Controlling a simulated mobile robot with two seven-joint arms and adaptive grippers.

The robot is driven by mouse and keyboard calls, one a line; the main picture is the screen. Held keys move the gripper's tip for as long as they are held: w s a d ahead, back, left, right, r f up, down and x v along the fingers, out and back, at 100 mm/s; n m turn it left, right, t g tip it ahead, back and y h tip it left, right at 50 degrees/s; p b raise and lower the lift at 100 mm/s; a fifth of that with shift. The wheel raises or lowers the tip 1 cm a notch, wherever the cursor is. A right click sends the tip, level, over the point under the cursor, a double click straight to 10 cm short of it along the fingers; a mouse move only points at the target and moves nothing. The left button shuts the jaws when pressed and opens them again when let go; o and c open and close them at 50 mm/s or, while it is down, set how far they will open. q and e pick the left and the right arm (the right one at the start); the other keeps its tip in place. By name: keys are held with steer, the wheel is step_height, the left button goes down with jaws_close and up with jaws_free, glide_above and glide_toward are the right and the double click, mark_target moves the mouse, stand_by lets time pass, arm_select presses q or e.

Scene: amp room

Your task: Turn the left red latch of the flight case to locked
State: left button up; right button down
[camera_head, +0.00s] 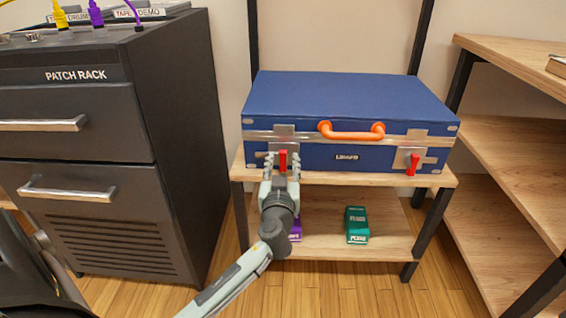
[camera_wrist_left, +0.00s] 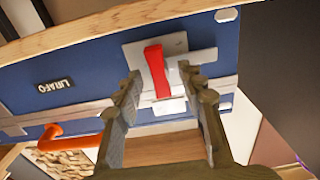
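The blue flight case (camera_head: 340,100) lies closed on the upper board of a wooden shelf, its front facing me. Its left red latch (camera_head: 283,160) stands roughly upright on a metal plate. The right red latch (camera_head: 412,164) leans slightly. My left gripper (camera_head: 282,160) is in front of the left latch, open, with one finger on each side of it. In the left wrist view the left latch (camera_wrist_left: 156,72) shows just beyond and between the spread fingertips (camera_wrist_left: 160,80); contact cannot be told. My right gripper is not in view.
An orange handle (camera_head: 351,132) sticks out from the case front between the latches. A dark patch rack (camera_head: 180,130) stands close on the left. A green pedal (camera_head: 357,225) and a partly hidden purple one (camera_head: 296,231) lie on the lower board. Wooden shelving (camera_head: 510,150) stands on the right.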

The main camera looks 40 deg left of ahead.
arm_select(q)
steer(key=shift+c, duration=0.4)
jaws_close()
